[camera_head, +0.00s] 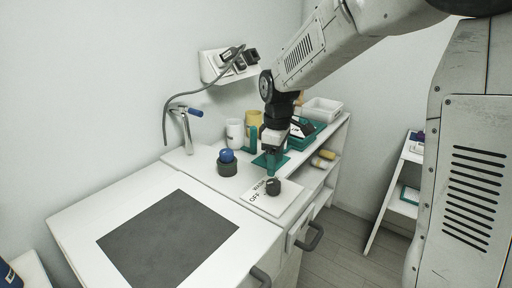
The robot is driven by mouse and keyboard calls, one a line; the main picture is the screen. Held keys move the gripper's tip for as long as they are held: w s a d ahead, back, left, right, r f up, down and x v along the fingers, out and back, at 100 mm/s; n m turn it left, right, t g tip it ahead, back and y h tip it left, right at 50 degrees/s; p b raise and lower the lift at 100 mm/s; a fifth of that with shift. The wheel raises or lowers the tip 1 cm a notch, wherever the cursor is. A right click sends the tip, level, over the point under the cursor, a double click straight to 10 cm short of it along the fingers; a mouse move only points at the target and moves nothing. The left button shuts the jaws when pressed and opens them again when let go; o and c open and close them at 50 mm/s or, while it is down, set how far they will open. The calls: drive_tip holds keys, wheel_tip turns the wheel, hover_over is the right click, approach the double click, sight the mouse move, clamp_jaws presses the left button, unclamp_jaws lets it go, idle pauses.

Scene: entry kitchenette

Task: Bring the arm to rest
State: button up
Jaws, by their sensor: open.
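My arm reaches in from the upper right of the head view and bends down at a dark joint. My gripper (271,165) points down over the white counter, behind a dark knob on a white plate. Its jaws are open, and I see nothing held between them. Teal parts show around the fingertips, and I cannot tell whether the tips touch the surface below.
A knob (273,186) stands on a plate marked OFF (262,200). A blue ball (226,155) sits in a dark round holder (227,168). A white cup (235,133), teal basket (304,140) and white bin (322,109) stand behind. A dark mat (168,240) lies bare.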

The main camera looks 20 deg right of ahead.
drive_tip(key=s+d+r+m, duration=0.1)
drive_tip(key=s+r+m, duration=0.1)
drive_tip(key=s, duration=0.8)
drive_tip(key=s+d+r+m+t, duration=0.1)
drive_tip(key=s+r+m, duration=0.2)
drive_tip(key=s, duration=0.7)
drive_tip(key=s+d+r+m, duration=0.1)
drive_tip(key=s+m, duration=0.4)
drive_tip(key=s, duration=0.5)
drive_tip(key=shift+r, duration=0.8)
